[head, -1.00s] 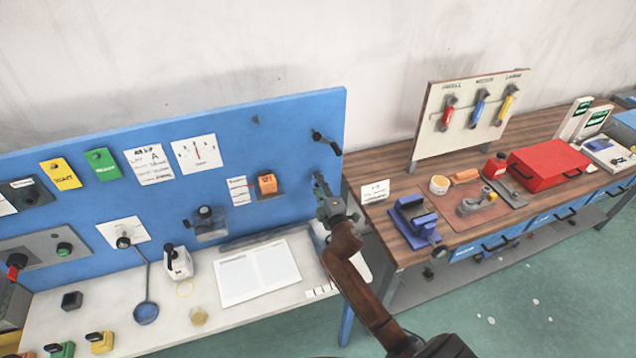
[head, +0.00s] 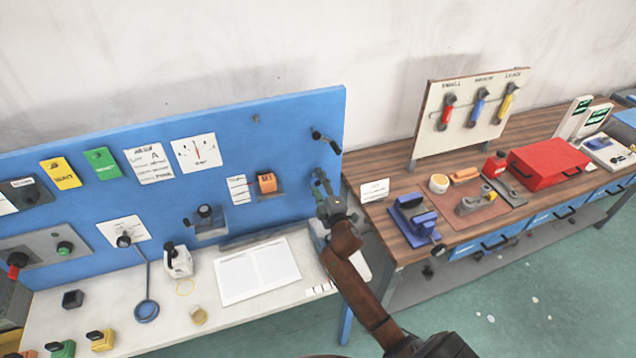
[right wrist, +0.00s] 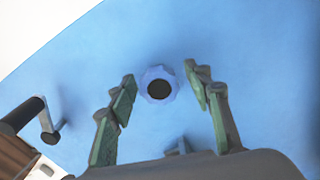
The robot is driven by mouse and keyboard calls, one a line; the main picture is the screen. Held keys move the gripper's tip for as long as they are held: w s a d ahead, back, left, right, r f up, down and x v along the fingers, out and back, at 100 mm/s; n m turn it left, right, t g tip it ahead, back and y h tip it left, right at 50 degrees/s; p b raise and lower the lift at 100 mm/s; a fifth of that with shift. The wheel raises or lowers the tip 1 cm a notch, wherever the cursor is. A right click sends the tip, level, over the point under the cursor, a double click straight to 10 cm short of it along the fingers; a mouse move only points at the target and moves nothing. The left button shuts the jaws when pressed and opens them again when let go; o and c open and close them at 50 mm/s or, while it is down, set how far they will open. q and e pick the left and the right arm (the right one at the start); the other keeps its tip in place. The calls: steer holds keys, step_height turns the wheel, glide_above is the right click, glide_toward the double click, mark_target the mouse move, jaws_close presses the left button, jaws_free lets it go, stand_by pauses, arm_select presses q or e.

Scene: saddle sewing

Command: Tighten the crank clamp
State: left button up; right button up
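A crank with a black handle (head: 323,137) sticks out from the upper right of the blue panel. A crank with a black grip and short metal arm (right wrist: 40,119) also shows at the left of the right wrist view. My right gripper (head: 321,180) is at the panel's right end, below the crank. In the right wrist view its two green fingers (right wrist: 160,76) are open and spread. A pale scalloped knob with a dark centre (right wrist: 159,89) appears between the fingertips, not gripped. In the head view the gripper hides this area. My left gripper is not in view.
The blue panel (head: 270,140) carries cards, buttons and switches. A pale worktop (head: 190,285) below it holds an open booklet (head: 257,271) and a white bottle (head: 178,260). A wooden bench (head: 400,255) on the right holds a blue vise (head: 415,218) and a red box (head: 548,161).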

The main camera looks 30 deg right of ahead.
steer(key=shift+s, duration=0.1)
steer(key=v, duration=1.1)
steer(key=shift+s+a, duration=0.2)
steer(key=shift+s, duration=0.15)
